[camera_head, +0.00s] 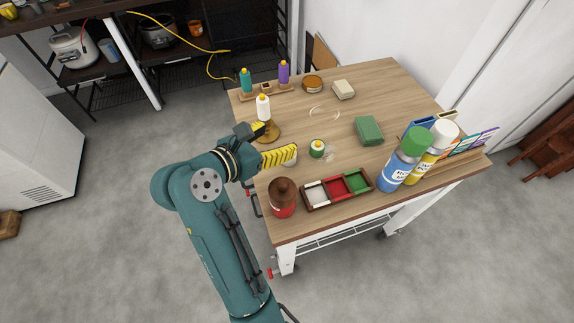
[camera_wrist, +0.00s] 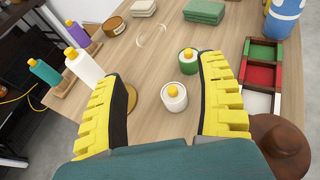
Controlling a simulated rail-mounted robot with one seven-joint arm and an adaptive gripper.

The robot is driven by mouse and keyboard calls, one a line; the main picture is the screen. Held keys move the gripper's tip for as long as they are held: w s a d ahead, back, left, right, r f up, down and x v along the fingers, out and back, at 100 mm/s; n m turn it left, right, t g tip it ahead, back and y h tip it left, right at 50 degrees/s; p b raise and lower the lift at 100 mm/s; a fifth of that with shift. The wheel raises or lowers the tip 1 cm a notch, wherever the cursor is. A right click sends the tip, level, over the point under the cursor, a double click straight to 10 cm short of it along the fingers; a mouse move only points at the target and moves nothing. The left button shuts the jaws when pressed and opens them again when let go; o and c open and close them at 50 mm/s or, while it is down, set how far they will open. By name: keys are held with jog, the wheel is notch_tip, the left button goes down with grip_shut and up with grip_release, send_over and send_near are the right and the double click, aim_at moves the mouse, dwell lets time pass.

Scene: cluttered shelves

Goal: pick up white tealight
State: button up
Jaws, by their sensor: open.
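The white tealight (camera_wrist: 174,98), a small white cup with a yellow flame on top, stands upright on the wooden table (camera_head: 385,85). My gripper (camera_wrist: 162,68) is open, with its yellow toothed fingers to either side of the tealight and clear space between. In the head view, my gripper (camera_head: 279,155) is low over the table's left part and largely hides the tealight. A green tealight (camera_wrist: 188,60) stands just beyond the white one, near the right fingertip; it also shows in the head view (camera_head: 317,149).
A white candle bottle (camera_head: 263,108) on a gold base stands behind my gripper. A red and brown jar (camera_head: 283,198) and a sectioned tray (camera_head: 308,206) are at the front. Spray cans (camera_head: 397,172) stand at right. The table's middle is mostly clear.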

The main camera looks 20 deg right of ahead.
notch_tip(320, 180, down, 9)
jog(key=b, duration=0.3)
jog(key=shift+s, duration=0.1)
jog(key=b+x, duration=0.2)
jog(key=x, duration=0.4)
jog(key=shift+d, duration=0.35)
jog(key=shift+w+d+b, duration=0.3)
jog(key=shift+w+d, duration=0.05)
jog(key=shift+d, duration=0.05)
jog(key=shift+a, duration=0.1)
grip_shut()
